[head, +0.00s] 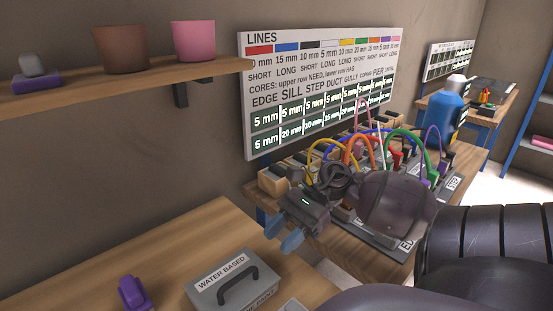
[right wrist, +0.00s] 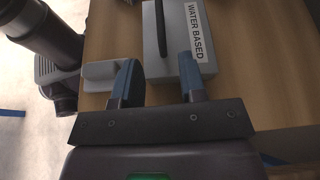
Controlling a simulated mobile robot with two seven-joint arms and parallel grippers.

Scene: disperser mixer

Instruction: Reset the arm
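My right gripper (head: 281,236) is in the middle of the head view, its two blue fingers pointing down and left, apart from each other. It hangs in front of the cable-covered bench, above and to the right of the grey "WATER BASED" box (head: 236,281). In the right wrist view the right gripper (right wrist: 158,75) is open, with nothing between its fingers. The grey box (right wrist: 182,45) lies beyond the fingertips. My right arm's dark links cover part of the bench. My left gripper is in neither view.
A purple object (head: 134,293) lies on the wooden table (head: 190,240). A wall shelf (head: 120,85) holds a brown pot (head: 121,48) and a pink pot (head: 194,40). A labelled board (head: 320,80) stands behind the bench with coloured cables. A blue bottle-like object (head: 443,109) is farther back.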

